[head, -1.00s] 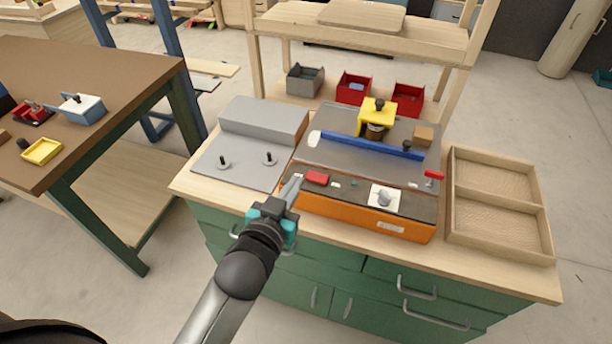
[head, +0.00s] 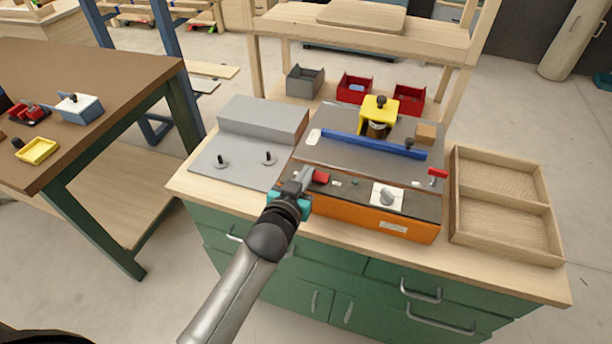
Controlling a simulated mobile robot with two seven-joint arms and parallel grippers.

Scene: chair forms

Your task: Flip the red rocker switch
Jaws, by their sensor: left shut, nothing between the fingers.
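The red rocker switch (head: 321,177) sits at the left end of the dark front panel of the orange machine (head: 370,217). My left gripper (head: 307,173) comes in from the lower left and is shut and empty. Its fingertips are at the left edge of the red switch and cover part of it. I cannot tell whether they touch it. Which way the rocker is tilted is too small to tell. My right gripper is not in view.
A white plate with a grey knob (head: 387,196) and a red lever (head: 438,173) share the panel. A blue fence (head: 372,145) crosses the machine top. A wooden tray (head: 453,213) stands right, a grey machine (head: 262,122) left. Red bins (head: 353,88) stand behind.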

